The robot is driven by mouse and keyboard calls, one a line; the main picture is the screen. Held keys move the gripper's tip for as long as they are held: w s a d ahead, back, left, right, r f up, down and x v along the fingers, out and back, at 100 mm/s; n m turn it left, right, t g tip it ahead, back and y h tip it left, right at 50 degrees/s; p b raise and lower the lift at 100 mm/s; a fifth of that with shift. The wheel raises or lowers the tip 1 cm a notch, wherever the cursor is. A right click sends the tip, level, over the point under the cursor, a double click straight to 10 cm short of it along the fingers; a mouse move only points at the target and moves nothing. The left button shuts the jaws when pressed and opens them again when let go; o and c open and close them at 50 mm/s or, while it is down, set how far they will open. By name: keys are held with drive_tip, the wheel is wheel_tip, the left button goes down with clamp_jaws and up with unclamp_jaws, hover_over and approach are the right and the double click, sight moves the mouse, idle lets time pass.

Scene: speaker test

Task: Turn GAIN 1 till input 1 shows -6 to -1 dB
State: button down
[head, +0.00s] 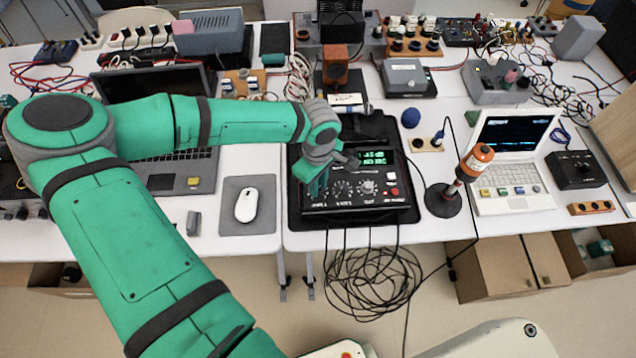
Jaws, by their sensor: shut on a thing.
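The black audio box (402,211) lies on a dark mat on the table in the head view, with a row of knobs along its front. Its green display (377,158) is lit, but the digits are too small to read surely. My gripper (317,190) points down at the left end of the panel. It is shut on the leftmost knob, which I take as GAIN 1; the fingers hide that knob. Other knobs (342,188) show to the right, uncovered. The knob labels are not legible.
A laptop (190,172) and a white mouse (246,205) on a grey pad are to the left. An orange-topped microphone (474,163) on a round stand and a white laptop (512,190) are to the right. Black cables (370,285) hang below the table edge.

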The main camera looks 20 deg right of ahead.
drive_tip(key=shift+m, duration=0.5)
drive_tip(key=c, duration=1.6)
unclamp_jaws()
drive_tip(key=shift+r, duration=0.1)
wheel_tip(320, 180, up, 11)
drive_tip(key=shift+w+f, duration=0.1)
drive_tip(key=shift+f, duration=0.1)
